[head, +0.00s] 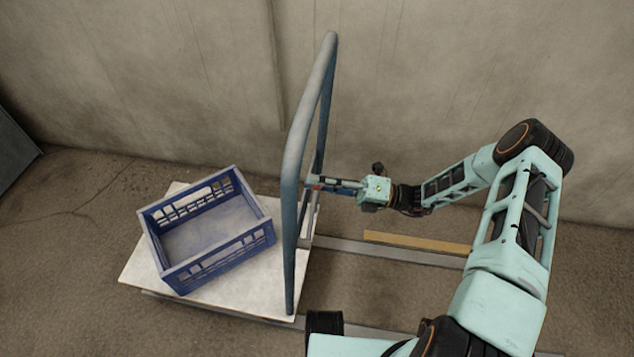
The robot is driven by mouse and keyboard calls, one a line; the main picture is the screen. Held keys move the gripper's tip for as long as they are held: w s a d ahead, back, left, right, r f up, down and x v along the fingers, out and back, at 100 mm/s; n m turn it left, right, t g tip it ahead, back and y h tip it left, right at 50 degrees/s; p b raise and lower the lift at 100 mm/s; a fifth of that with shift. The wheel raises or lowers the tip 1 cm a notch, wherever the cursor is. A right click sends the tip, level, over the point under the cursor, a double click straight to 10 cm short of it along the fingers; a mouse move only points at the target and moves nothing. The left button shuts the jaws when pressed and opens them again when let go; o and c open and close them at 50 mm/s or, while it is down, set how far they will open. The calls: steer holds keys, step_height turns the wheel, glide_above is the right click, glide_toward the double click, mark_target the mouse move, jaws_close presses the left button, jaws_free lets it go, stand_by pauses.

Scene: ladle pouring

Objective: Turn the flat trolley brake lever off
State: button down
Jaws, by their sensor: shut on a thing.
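The flat trolley has a pale flat deck (235,292) and a tall blue-grey push handle (291,215) at its right end. My gripper (322,184) reaches in from the right, level, just right of the handle frame.
A blue plastic crate (205,235), empty, stands on the deck. A grey rail (390,252) and a wooden strip (415,243) lie on the floor at the right. A concrete wall (400,90) is behind. The floor at the left is clear.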

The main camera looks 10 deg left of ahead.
steer(key=c, duration=1.6)
jaws_free()
